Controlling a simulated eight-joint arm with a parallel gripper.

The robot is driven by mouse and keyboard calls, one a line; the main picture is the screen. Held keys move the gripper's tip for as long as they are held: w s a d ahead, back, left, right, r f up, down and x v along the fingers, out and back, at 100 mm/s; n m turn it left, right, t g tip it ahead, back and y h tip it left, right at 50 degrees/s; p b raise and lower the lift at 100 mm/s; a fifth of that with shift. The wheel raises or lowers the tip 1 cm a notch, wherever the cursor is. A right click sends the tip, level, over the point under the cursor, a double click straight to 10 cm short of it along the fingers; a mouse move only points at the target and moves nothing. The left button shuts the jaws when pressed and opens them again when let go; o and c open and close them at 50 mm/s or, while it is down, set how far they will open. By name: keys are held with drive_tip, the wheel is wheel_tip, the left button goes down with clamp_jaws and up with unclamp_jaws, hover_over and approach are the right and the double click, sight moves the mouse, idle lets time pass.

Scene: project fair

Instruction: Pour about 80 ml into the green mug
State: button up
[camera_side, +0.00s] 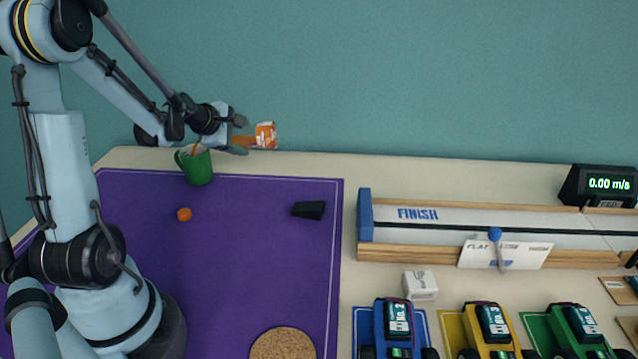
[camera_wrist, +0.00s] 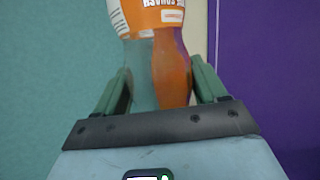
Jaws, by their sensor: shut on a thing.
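My gripper (camera_side: 240,136) is shut on a clear bottle (camera_side: 265,135) with an orange and white label and orange liquid inside. The bottle is tipped onto its side in the air, label end to the right. Its neck and mouth are hidden behind my gripper. In the wrist view the green fingers stand on both sides of the bottle's narrow waist (camera_wrist: 168,70). The green mug (camera_side: 198,167) stands upright at the mat's back edge, below and left of my gripper. A thin orange streak shows at the mug's mouth. The level inside the mug is hidden.
An orange cap (camera_side: 184,214) and a black tapered object (camera_side: 308,209) lie on the purple mat (camera_side: 240,260). A cork coaster (camera_side: 283,345) is at the front. A finish track (camera_side: 450,228) and several toy cars (camera_side: 490,325) are to the right. The mat's middle is clear.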

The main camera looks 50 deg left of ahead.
sight(244, 147)
drive_tip(key=shift+w+f+m+g+y, duration=0.1)
drive_tip(key=shift+f+m+g+y, duration=0.2)
drive_tip(key=shift+f+g+y, duration=0.4)
drive_tip(key=shift+w+d+f, duration=0.1)
drive_tip(key=shift+f, duration=0.35)
drive_tip(key=shift+d+f+m, duration=0.1)
drive_tip(key=shift+m, duration=0.2)
idle(1.1)
drive_tip(key=shift+w+d+f+g, duration=0.1)
drive_tip(key=shift+w+f+g, duration=0.1)
drive_tip(key=shift+f+g, duration=0.25)
drive_tip(key=shift+s+f+m+g+y, duration=0.1)
drive_tip(key=shift+f+m+g+y, duration=0.1)
drive_tip(key=shift+m+g+y, duration=0.3)
drive_tip(key=shift+s+a+r+m+g+y, duration=0.6)
drive_tip(key=shift+r+g+y, duration=0.1)
drive_tip(key=shift+g+y, duration=0.35)
drive_tip(key=shift+s+a+r+m+g+y, duration=0.25)
drive_tip(key=shift+s+r+m+g+y, duration=0.15)
drive_tip(key=shift+g+y, duration=0.3)
drive_tip(key=shift+w+d+r+m+g+y, duration=0.1)
drive_tip(key=shift+w+m+g+y, duration=0.1)
drive_tip(key=shift+m+g+y, duration=0.6)
drive_tip(key=shift+s+m+g+y, duration=0.2)
drive_tip(key=shift+m+g+y, duration=0.5)
drive_tip(key=shift+g+y, duration=0.55)
